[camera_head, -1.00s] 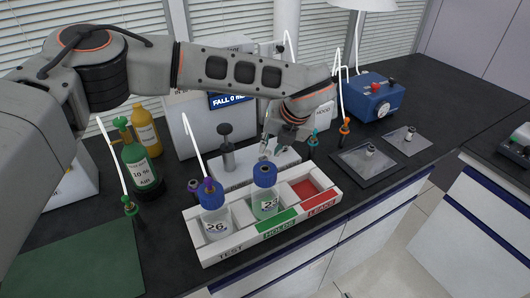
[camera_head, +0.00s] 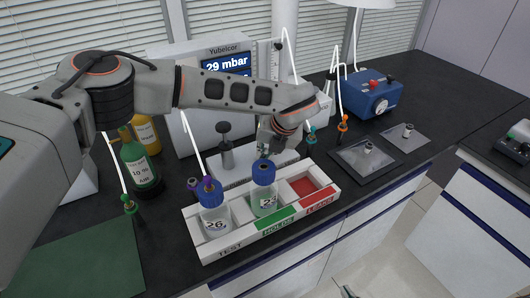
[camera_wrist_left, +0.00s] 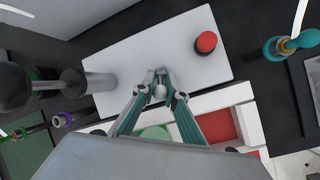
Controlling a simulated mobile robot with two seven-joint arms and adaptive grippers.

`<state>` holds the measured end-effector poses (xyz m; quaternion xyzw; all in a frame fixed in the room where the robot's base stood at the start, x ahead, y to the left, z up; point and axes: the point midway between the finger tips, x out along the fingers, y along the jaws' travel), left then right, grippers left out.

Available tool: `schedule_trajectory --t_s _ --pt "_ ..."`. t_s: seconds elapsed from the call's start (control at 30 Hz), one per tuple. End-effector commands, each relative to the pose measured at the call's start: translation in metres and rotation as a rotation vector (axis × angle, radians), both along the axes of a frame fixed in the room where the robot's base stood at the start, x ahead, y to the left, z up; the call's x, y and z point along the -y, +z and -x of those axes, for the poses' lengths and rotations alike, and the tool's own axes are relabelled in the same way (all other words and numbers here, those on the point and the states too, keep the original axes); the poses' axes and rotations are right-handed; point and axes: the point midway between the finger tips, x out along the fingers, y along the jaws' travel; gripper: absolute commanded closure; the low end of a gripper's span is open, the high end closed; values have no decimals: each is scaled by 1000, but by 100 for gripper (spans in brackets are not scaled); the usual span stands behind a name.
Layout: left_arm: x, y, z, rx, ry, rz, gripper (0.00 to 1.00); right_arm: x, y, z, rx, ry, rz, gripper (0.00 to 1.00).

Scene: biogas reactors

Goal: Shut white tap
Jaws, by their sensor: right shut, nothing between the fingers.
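The white tap (camera_wrist_left: 160,91) is a small round white knob on a white panel (camera_wrist_left: 125,52), seen in the left wrist view. My left gripper (camera_wrist_left: 161,78) is over the panel with its teal-and-grey fingers close together, one on each side of the white tap. They look closed on it, though the contact is partly hidden. A red knob (camera_wrist_left: 206,42) sits apart on the same panel. In the head view, my left gripper (camera_head: 268,145) is behind the bottle rack and hides the tap. My right gripper (camera_head: 347,291) barely shows at the bottom edge, shut and empty.
A white rack (camera_head: 247,236) with blue-capped bottles 26 (camera_head: 214,221) and 23 (camera_head: 264,198) stands close in front of my left gripper. The Yubelcor instrument (camera_head: 194,76) stands behind, reading 29 mbar. A black plunger (camera_head: 226,150) and tubes are nearby.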

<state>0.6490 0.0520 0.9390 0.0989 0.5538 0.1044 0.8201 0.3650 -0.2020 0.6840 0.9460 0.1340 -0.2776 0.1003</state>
Motion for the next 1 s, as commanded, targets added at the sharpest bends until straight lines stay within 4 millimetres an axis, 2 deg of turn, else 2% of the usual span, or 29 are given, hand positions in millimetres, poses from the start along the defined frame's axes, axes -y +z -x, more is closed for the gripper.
schedule_trajectory --t_s 0.27,1.0 --pt "-2 1 -2 -48 3 34 100 0 -6 2 -6 0 1 100" --pt "-10 5 -16 -433 4 293 100 0 -9 1 -2 1 0 100"
